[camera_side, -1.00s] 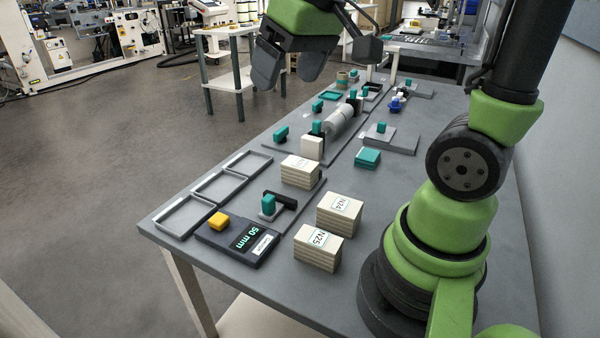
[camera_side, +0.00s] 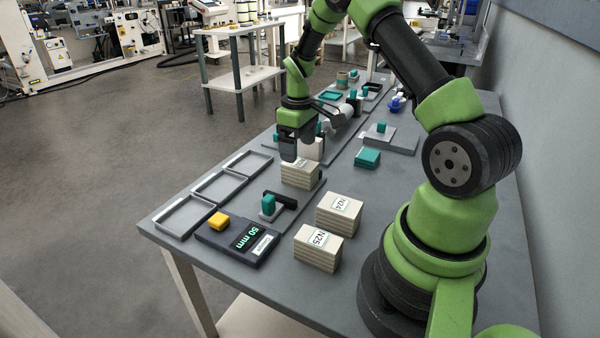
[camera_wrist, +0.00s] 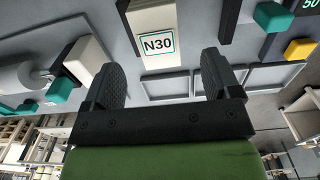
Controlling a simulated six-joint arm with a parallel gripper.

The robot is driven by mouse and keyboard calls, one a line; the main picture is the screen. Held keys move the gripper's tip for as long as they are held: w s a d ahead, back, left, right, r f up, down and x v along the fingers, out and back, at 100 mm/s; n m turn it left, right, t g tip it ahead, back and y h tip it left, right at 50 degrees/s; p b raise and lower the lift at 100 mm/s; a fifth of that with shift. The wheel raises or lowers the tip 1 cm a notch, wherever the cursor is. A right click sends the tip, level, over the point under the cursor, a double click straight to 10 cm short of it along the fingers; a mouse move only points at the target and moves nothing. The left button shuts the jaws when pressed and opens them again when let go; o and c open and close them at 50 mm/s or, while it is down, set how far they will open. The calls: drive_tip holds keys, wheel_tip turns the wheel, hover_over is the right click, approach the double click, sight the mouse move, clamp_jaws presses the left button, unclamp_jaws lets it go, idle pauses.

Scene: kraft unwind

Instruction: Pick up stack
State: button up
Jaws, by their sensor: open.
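The nearest block stack (camera_side: 300,176), a pale layered stack, stands on the table below and in front of my gripper (camera_side: 292,153). In the wrist view this stack (camera_wrist: 152,18) carries a label reading N30 and lies beyond the fingertips, between their lines. My gripper (camera_wrist: 163,78) is open and empty, its two dark fingers apart. Two similar stacks, N24 (camera_side: 338,216) and N25 (camera_side: 317,252), stand nearer the front of the table. The gripper partly hides the top of the N30 stack in the side view.
Three grey trays (camera_side: 222,187) line the table's left edge. A gauge reading 50 mm (camera_side: 238,241) with a yellow block (camera_side: 218,221) sits at the front. A teal-handled fixture (camera_side: 268,204) stands beside the N30 stack, and a pale upright block (camera_side: 312,149) behind it.

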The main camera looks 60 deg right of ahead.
sight(300, 163)
wheel_tip(300, 163, down, 6)
drive_tip(key=shift+s+d+r, duration=0.1)
drive_tip(key=shift+s, duration=0.05)
drive_tip(key=shift+c, duration=0.5)
drive_tip(key=c, duration=1)
wheel_tip(300, 163, up, 10)
